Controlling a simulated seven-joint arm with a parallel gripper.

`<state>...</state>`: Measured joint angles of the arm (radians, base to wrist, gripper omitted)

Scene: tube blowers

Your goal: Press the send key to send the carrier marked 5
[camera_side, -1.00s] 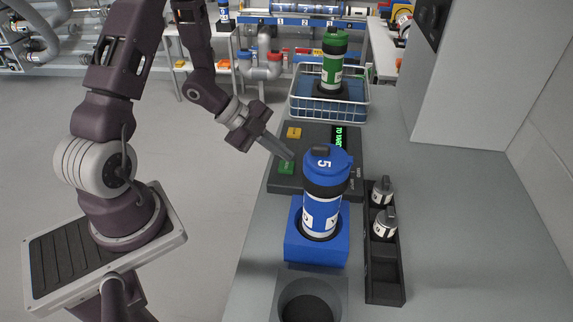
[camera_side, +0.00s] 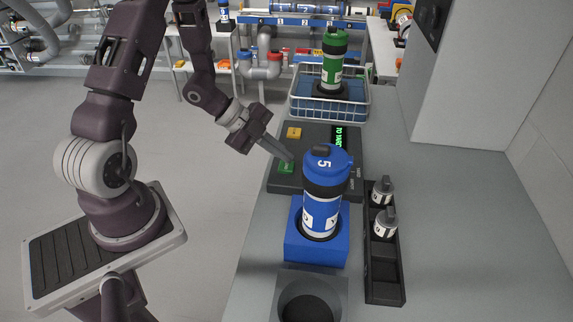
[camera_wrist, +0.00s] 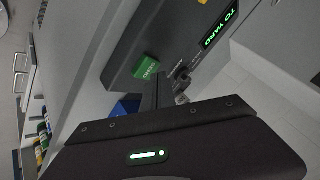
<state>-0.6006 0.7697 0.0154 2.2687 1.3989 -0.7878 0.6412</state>
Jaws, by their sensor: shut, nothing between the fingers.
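The carrier marked 5 (camera_side: 323,200) has a blue cap and stands upright in a blue holder (camera_side: 316,248). Behind it lies a dark console (camera_side: 310,185) with a green key (camera_side: 286,168), a yellow key (camera_side: 294,133) and a lit display (camera_side: 339,137) reading "TO YARD" in the wrist view. The green key (camera_wrist: 146,67) carries a label too small to read surely. My gripper (camera_side: 291,159) is shut and empty, its tips at the far edge of the green key. I cannot tell whether they touch it.
A green-capped carrier (camera_side: 333,66) stands in a wire basket (camera_side: 329,106) beyond the console. A black tray (camera_side: 385,276) with two small grey-and-white pieces is right of the blue holder. A grey round socket (camera_side: 309,297) is in front. The counter's right side is clear.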

